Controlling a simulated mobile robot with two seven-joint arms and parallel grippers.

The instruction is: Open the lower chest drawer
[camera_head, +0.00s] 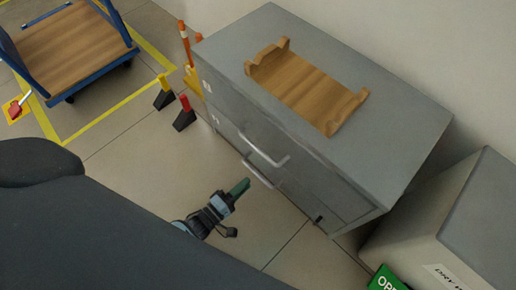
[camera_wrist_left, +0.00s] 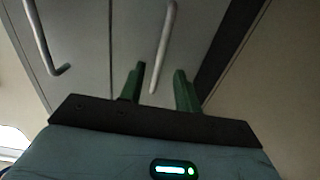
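The grey chest (camera_head: 300,165) stands against the wall with both drawers looking shut. Its upper drawer handle (camera_head: 265,152) and lower drawer handle (camera_head: 259,176) are pale bars on the front. My left gripper (camera_head: 240,187) has green fingers and is just in front of the lower handle. In the left wrist view my left gripper (camera_wrist_left: 158,85) is open, with the lower handle (camera_wrist_left: 165,45) lined up between its fingertips; I cannot tell whether they touch. The upper handle (camera_wrist_left: 42,40) is to the left there. My right gripper is not in view.
A wooden cradle (camera_head: 305,88) lies on the chest top. A grey box (camera_head: 450,220) with a green sign (camera_head: 385,280) stands at the right. A blue cart (camera_head: 75,45) and red and yellow-tipped wedges (camera_head: 184,114) are at the left. The floor before the chest is clear.

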